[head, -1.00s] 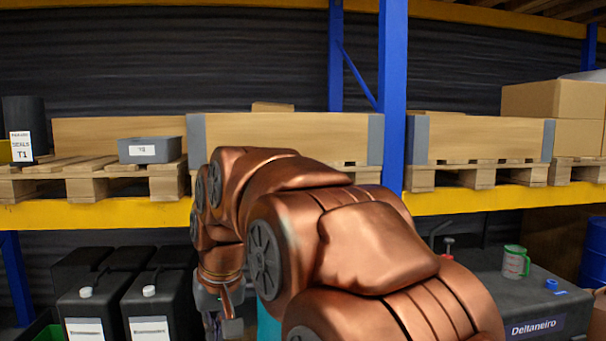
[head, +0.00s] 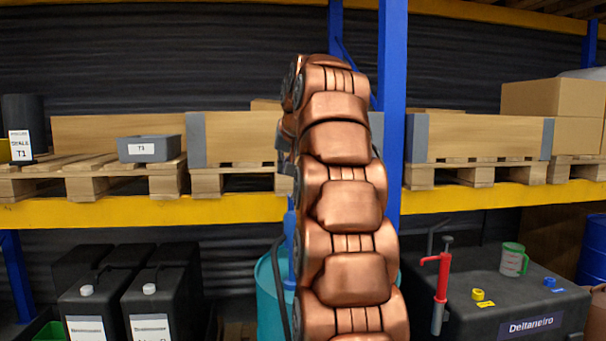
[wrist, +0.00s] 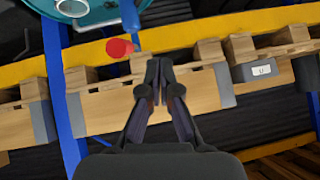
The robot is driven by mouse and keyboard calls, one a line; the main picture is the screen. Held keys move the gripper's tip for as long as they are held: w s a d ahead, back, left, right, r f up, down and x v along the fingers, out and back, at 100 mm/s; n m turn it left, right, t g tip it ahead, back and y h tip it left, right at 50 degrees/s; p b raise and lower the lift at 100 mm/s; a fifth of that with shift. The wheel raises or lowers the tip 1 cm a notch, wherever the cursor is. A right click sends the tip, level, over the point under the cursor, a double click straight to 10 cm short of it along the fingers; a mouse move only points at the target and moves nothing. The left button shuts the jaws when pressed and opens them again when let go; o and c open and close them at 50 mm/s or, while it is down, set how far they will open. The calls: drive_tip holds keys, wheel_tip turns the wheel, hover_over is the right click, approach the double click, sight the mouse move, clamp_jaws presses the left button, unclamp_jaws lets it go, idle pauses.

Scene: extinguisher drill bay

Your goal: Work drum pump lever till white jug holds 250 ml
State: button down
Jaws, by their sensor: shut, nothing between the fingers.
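The teal drum (head: 268,300) stands low in the middle of the head view, partly hidden behind my arm. A blue pump tube (head: 290,245) rises from it; the tube also shows in the wrist view (wrist: 130,15). A red knob (wrist: 119,47) sits beside the tube there; I cannot tell if it is the lever's end. A round white rim (wrist: 75,7) shows on the drum top, cut by the frame edge; it may be the white jug. My gripper (wrist: 157,62) is shut and empty, apart from the knob. Its tips are hidden in the head view.
Black canisters (head: 160,300) stand at left. A yellow shelf beam (head: 110,213) and a blue upright (head: 392,100) are near my arm.

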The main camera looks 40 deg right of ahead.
drive_tip(key=s+d+r+m+t+h, duration=0.1)
drive_tip(key=s+d+r+h, duration=0.1)
drive_tip(key=d+r, duration=0.3)
drive_tip(key=shift+s+d+r, duration=0.25)
drive_tip(key=shift+s+d, duration=0.1)
drive_tip(key=shift+d, duration=0.45)
drive_tip(key=shift+w+f, duration=0.1)
drive_tip(key=x, duration=1)
drive_tip(key=shift+d, duration=0.2)
drive_tip(key=shift+a+f+b, duration=0.2)
drive_tip(key=shift+f+b, duration=0.25)
drive_tip(key=shift+b, duration=0.1)
drive_tip(key=shift+a+f+b, duration=0.25)
drive_tip(key=shift+f+b, duration=0.2)
drive_tip(key=shift+b, duration=0.05)
drive_tip(key=shift+s+a+f+b, duration=0.2)
drive_tip(key=shift+f+b, duration=0.2)
drive_tip(key=shift+b, duration=0.05)
drive_tip(key=shift+s+a+f+b, duration=0.2)
drive_tip(key=shift+f+b, duration=0.25)
drive_tip(key=shift+a+f+b, duration=0.1)
drive_tip(key=shift+f+b, duration=0.05)
drive_tip(key=shift+b, duration=0.2)
